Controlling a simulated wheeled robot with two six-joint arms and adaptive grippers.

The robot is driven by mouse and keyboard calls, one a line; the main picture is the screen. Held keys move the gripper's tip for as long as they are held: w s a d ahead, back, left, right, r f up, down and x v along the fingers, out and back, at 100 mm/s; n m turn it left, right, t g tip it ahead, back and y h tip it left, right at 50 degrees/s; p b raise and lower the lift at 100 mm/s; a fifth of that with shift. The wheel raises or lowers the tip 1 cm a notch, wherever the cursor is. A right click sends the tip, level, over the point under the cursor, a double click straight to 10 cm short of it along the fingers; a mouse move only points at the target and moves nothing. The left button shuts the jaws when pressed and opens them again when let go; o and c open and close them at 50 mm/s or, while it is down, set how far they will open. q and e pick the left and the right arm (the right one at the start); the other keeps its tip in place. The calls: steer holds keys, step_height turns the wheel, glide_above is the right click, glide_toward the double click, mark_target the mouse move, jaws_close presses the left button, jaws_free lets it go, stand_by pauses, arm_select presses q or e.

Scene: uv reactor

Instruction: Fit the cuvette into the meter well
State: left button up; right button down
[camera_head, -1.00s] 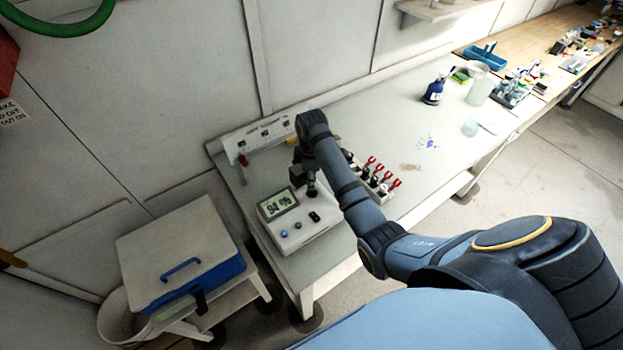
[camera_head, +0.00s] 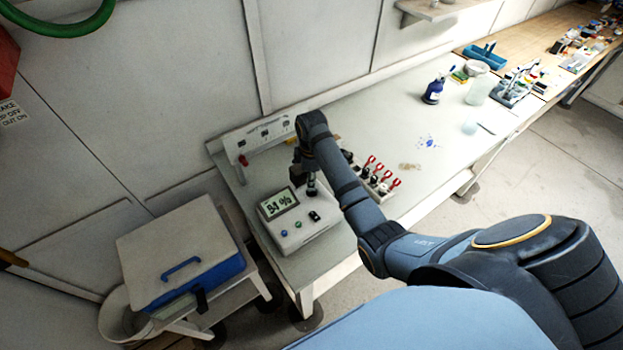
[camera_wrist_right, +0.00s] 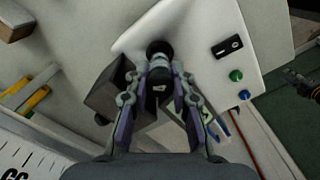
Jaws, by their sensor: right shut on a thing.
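The white meter (camera_head: 290,236) with a lit display stands at the near left end of the bench. Its sloping top with a black switch and green and blue buttons also shows in the wrist view (camera_wrist_right: 205,25). My right gripper (camera_head: 311,190) is over the back right part of the meter. In the right wrist view, the gripper (camera_wrist_right: 160,92) is shut on a dark-capped cuvette (camera_wrist_right: 158,84). A round black part (camera_wrist_right: 159,48) lies just beyond the fingertips at the meter's top; whether the cuvette is seated in the well cannot be told. My left gripper is not in view.
A rack with red-topped pieces (camera_head: 381,186) stands right of my right arm. A white switch panel (camera_head: 255,141) is behind the meter. A dark block (camera_wrist_right: 108,92) is close to the fingers. The bench is mostly clear before the spray bottle (camera_head: 433,93).

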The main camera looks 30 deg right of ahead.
steer(key=shift+f+b, duration=0.75)
steer(key=shift+f, duration=1.3)
steer(key=c, duration=1.1)
jaws_free()
step_height(320, 180, up, 8)
steer(key=shift+f, duration=0.25)
steer(key=shift+s+f, duration=0.1)
